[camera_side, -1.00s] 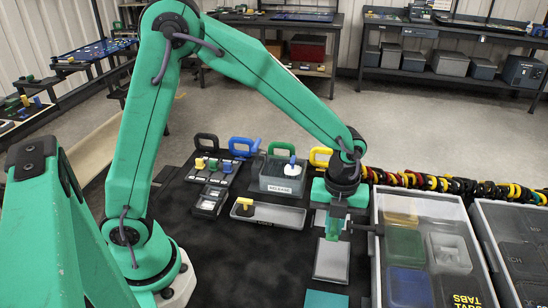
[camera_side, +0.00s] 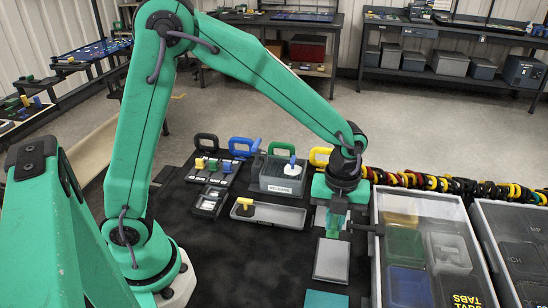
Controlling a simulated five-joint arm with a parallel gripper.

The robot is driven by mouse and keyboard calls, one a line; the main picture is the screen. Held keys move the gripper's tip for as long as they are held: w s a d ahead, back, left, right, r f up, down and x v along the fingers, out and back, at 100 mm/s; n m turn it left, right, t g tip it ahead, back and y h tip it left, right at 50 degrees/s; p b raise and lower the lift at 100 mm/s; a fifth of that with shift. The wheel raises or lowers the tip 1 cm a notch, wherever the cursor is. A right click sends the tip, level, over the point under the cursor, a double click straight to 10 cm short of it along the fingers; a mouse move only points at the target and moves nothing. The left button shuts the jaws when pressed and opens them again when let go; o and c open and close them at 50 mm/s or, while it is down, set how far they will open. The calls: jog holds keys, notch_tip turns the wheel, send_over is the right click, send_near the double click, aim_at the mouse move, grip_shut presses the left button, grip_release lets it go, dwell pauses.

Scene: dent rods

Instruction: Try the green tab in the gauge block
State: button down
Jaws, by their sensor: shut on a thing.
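My gripper (camera_side: 336,213) points down at the right of the dark mat, beside the grey bin of tabs. It is shut on the green tab (camera_side: 333,227), which hangs below the fingers and is partly hidden by them. A light grey block (camera_side: 331,260) with a flat top lies just in front of the tab in the picture. Another pale block (camera_side: 320,217) shows partly behind my gripper. I cannot tell which of these is the gauge block, or whether the tab touches either one.
The tab bin (camera_side: 378,268) with green, blue, yellow and white compartments stands close on the right. A clear release box (camera_side: 283,178), a grey tray (camera_side: 275,215) with a yellow-handled piece, and a rack of coloured pegs (camera_side: 213,168) stand to the left. The mat's front left is clear.

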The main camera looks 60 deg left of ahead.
dwell(0.3)
jog(key=shift+w+a+n, duration=0.1)
jog(key=shift+a+n, duration=0.2)
jog(key=shift+a, duration=0.3)
jog(key=a+n, duration=0.3)
jog(key=a, duration=0.5)
jog(key=n, duration=1.4)
send_over(214, 194)
jog(key=shift+d+r, duration=0.15)
jog(key=shift+r, duration=0.3)
jog(key=shift+f, duration=0.15)
jog(key=shift+f, duration=2.25)
jog(key=shift+f, duration=1.1)
